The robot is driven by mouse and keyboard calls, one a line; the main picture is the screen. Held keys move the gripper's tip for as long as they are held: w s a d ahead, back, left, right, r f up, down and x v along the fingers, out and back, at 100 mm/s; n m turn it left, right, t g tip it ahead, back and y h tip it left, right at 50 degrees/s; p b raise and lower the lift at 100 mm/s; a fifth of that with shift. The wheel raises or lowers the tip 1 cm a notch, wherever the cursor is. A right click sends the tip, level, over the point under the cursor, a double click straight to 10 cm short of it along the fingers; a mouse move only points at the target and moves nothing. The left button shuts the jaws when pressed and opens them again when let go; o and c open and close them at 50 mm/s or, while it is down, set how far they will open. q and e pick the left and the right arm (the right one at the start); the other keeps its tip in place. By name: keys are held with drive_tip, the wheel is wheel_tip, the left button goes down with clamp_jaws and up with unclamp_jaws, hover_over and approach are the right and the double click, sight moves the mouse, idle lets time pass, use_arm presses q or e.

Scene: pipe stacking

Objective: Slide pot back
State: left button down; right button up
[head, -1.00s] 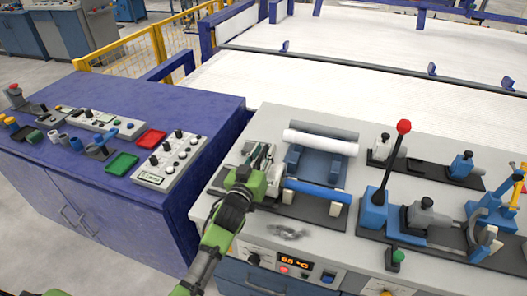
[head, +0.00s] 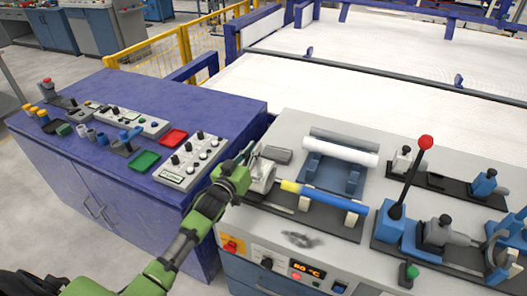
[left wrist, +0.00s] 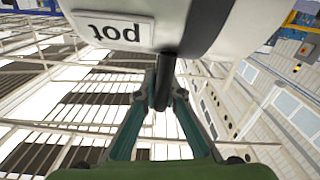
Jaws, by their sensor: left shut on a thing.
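The pot (head: 263,174) is a light grey vessel on the left of the grey bench, beside the left end of the blue pipe (head: 335,199). In the left wrist view the pot's white body (left wrist: 200,22) bears a plate (left wrist: 112,30) reading "pot". My left gripper (head: 245,172) is at the pot's left side, shut on its dark handle (left wrist: 166,68). Part of the pot is hidden behind the gripper. My right gripper is not in view.
A white pipe (head: 340,149) and a grey pipe (head: 344,139) lie behind on the blue rack (head: 328,175). A red-knobbed lever (head: 411,180) stands to the right. The display (head: 309,270) reads 80 °C. A purple cabinet (head: 85,165) with control boxes stands left.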

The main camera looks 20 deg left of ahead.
use_arm(q)
drive_tip(key=shift+a+r, duration=0.1)
drive_tip(key=shift+a, duration=0.1)
drive_tip(key=c, duration=2.3)
unclamp_jaws()
drive_tip(key=shift+a, duration=0.1)
drive_tip(key=shift+c, duration=0.2)
drive_tip(key=shift+o, duration=1)
drive_tip(key=shift+a, duration=0.2)
drive_tip(key=shift+s+d, duration=0.15)
drive_tip(key=shift+d, duration=0.1)
drive_tip(key=shift+s, duration=0.35)
drive_tip(key=s, duration=1.1)
drive_tip(key=shift+a, duration=0.35)
